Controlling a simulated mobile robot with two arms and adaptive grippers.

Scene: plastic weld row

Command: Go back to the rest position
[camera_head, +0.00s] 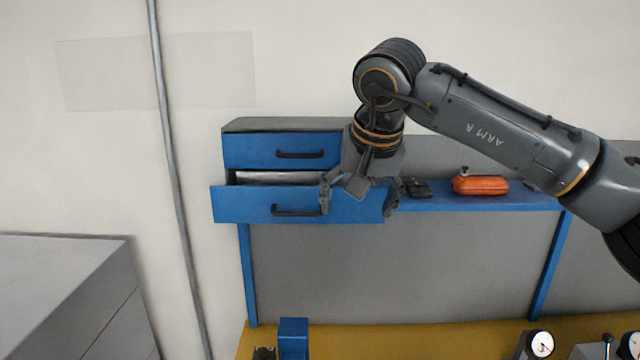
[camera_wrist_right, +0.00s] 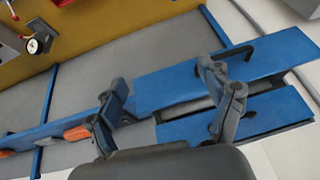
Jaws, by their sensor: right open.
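My right gripper (camera_head: 361,197) is open and empty, in front of the blue drawer unit at the right end of its lower drawer. It also shows in the right wrist view (camera_wrist_right: 168,108), its two fingers spread apart. The lower drawer (camera_head: 245,205) is pulled partly out, and a pale inside shows above its front. The upper drawer (camera_head: 240,151) looks shut. I cannot tell whether a finger touches the drawer front. My left gripper is not in view.
A blue shelf (camera_head: 435,204) beside the drawers bears an orange pouch-like object (camera_head: 480,185) and a small dark object (camera_head: 417,188). Below are a yellow bench top (camera_head: 420,339), a blue block (camera_head: 293,338) and gauges (camera_head: 541,344). A grey cabinet (camera_head: 60,290) stands at left.

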